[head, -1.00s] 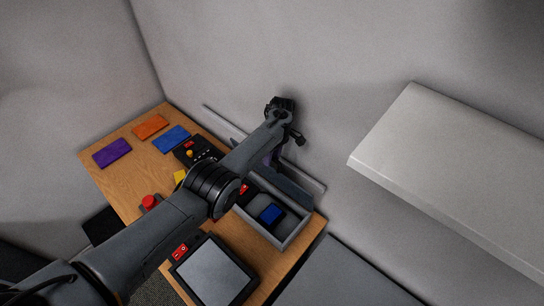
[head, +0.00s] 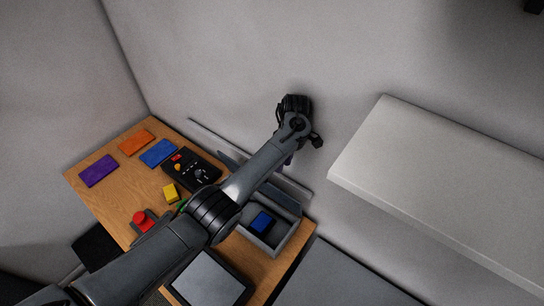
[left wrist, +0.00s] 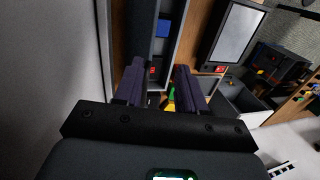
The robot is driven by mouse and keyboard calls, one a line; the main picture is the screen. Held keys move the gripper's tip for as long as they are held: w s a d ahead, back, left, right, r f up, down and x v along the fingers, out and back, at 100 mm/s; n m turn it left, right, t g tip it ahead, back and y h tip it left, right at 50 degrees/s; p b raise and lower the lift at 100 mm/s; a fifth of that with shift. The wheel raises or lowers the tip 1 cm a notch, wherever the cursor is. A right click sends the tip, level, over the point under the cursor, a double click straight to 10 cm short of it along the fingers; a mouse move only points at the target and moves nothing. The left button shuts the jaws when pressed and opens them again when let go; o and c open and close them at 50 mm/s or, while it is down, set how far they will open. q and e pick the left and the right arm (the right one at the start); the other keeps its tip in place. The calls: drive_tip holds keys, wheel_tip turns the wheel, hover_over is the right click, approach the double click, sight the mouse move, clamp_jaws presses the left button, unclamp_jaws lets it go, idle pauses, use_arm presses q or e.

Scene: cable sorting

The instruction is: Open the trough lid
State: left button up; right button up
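A long narrow grey strip, which looks like the trough lid (head: 229,160), runs along the back of the wooden table by the wall. My left arm crosses its middle and hides part of it. In the left wrist view a dark bar beside the finger looks like the same lid (left wrist: 141,38). My left gripper (left wrist: 155,86) hangs by the wall above the table's back edge. Its two fingers are apart with nothing held between them. The fingertips are hidden in the head view, and contact with the lid cannot be told. My right gripper is not in view.
A grey open box (head: 284,240) holding a blue piece (head: 261,222) stands at the table's right end. A tablet (head: 208,280), black control box (head: 190,168), red button (head: 142,219), yellow block (head: 170,193) and coloured cards lie on the table (head: 113,208). A white shelf (head: 440,180) juts out at right.

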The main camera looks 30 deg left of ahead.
use_arm(q)
drive_tip(key=shift+d+r+p, duration=0.35)
drive_tip(key=shift+d+r, duration=0.15)
drive_tip(key=shift+d, duration=0.3)
drive_tip(key=s+d+f+m+t, duration=0.1)
drive_tip(key=s+f+m+t, duration=0.2)
drive_tip(key=s+f+m, duration=1)
drive_tip(key=s+r+m+t, duration=0.1)
drive_tip(key=s+r+m, duration=0.1)
drive_tip(key=s, duration=0.9)
drive_tip(key=s+r+m+t+p, duration=0.1)
drive_tip(key=s+r+m+t, duration=0.1)
drive_tip(key=s, duration=1)
drive_tip(key=shift+s+d+r+m+p, duration=0.3)
drive_tip(key=shift+d+r+m, duration=0.15)
drive_tip(key=shift+r+m, duration=0.55)
drive_tip(key=shift+r, duration=0.15)
